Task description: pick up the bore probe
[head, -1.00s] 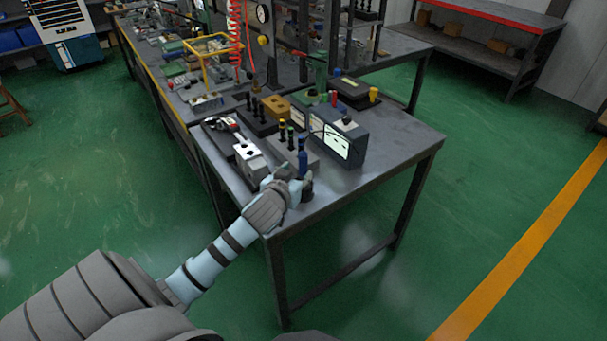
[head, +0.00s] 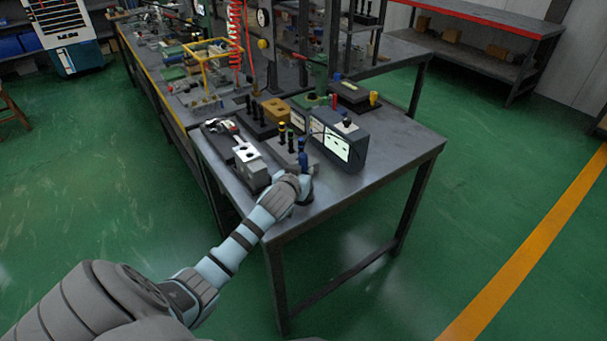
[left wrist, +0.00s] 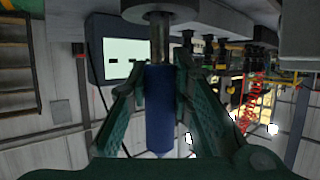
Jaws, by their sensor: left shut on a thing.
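The bore probe (head: 303,158) has a blue handle and stands roughly upright near the front corner of the bench. In the left wrist view, which is turned upside down, its blue handle (left wrist: 159,112) and bare metal shaft show, with the shaft meeting a round grey base (left wrist: 159,12). My left gripper (head: 302,181) is at the probe, shut on its handle. In the left wrist view, its green fingers (left wrist: 158,95) lie on both sides of the handle. I cannot tell whether the probe is clear of the base. My right gripper is not in view.
A grey gauge box (head: 340,142) with lit displays stands just behind and right of the probe. A light metal valve block (head: 250,165) is to the left. Several dark-handled plugs stand in a block (head: 283,153) close by. The bench top (head: 385,150) is clear on the right.

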